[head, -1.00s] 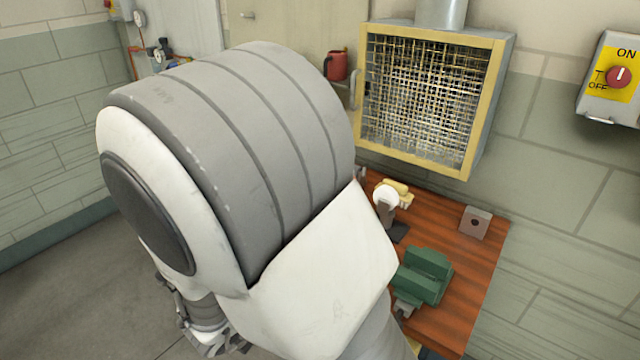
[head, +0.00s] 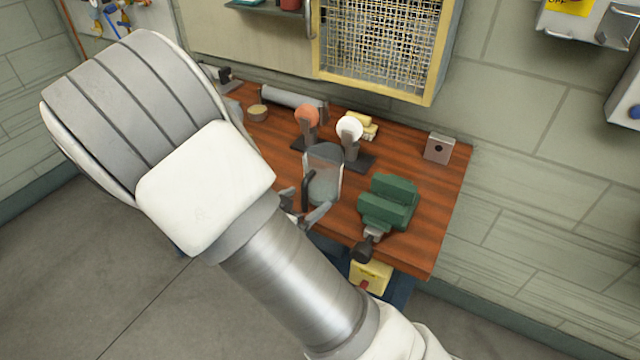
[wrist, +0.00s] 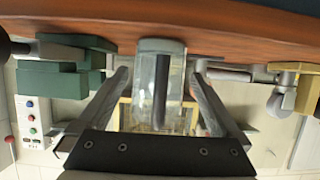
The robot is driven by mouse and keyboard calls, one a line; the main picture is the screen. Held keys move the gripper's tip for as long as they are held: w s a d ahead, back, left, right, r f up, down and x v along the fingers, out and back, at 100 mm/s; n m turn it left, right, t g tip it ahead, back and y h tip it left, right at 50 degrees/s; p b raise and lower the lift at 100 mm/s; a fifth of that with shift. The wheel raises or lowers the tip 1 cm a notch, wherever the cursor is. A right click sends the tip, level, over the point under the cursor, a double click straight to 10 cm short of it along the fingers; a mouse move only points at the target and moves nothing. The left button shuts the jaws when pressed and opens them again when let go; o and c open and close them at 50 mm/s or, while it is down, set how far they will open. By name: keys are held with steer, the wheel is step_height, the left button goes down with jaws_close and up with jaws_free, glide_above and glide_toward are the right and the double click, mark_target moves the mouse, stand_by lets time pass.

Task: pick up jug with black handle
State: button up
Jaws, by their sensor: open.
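The clear jug (head: 327,176) with a black handle stands upright near the front edge of the wooden bench (head: 432,215). Its handle faces my gripper (head: 304,208), which is open at the bench's front edge, beside the jug. The wrist view is upside down. There the jug (wrist: 148,58) appears between the two spread fingers of my gripper (wrist: 160,76), with the dark handle toward the camera. The fingers lie one on each side, with gaps to the jug. How deep the handle sits between them is hard to tell.
A green vise (head: 388,203) stands right of the jug. Behind it are a white disc on a stand (head: 349,129) and an orange disc on a stand (head: 306,116). A grey block (head: 438,148) sits at the back right. Bare bench lies right of the vise.

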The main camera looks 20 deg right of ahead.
mark_target(314, 196)
steer(key=x, duration=0.2)
steer(key=b+x, duration=0.1)
steer(key=x, duration=0.2)
steer(key=shift+f, duration=0.3)
steer(key=shift+a, duration=0.1)
steer(key=c, duration=1.2)
